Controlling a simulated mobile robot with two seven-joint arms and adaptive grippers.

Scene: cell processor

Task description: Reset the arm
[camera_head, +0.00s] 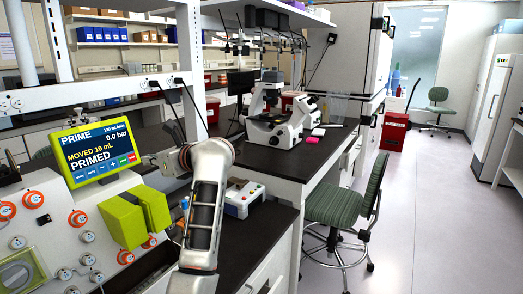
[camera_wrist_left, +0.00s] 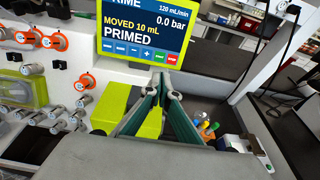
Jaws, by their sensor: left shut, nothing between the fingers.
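My left arm (camera_head: 207,190) rises in front of the cell processor (camera_head: 45,225). My left gripper (camera_head: 165,161) is just right of the processor's green-framed screen (camera_head: 98,152), and my arm partly hides it. In the left wrist view, my left gripper's fingers (camera_wrist_left: 166,88) are together and empty, below the screen (camera_wrist_left: 148,38). The screen reads PRIME, 0.0 bar, MOVED 10 mL, PRIMED. I cannot tell whether the fingers touch anything. A yellow-green block (camera_head: 122,220) on the processor is below the screen. My right gripper is not in view.
Orange-ringed knobs (camera_head: 77,218) line the processor's front. A white box with coloured buttons (camera_head: 243,198) stands on the dark bench right of my arm. A microscope (camera_head: 280,125) is farther back. A green chair (camera_head: 335,207) stands on the open floor to the right.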

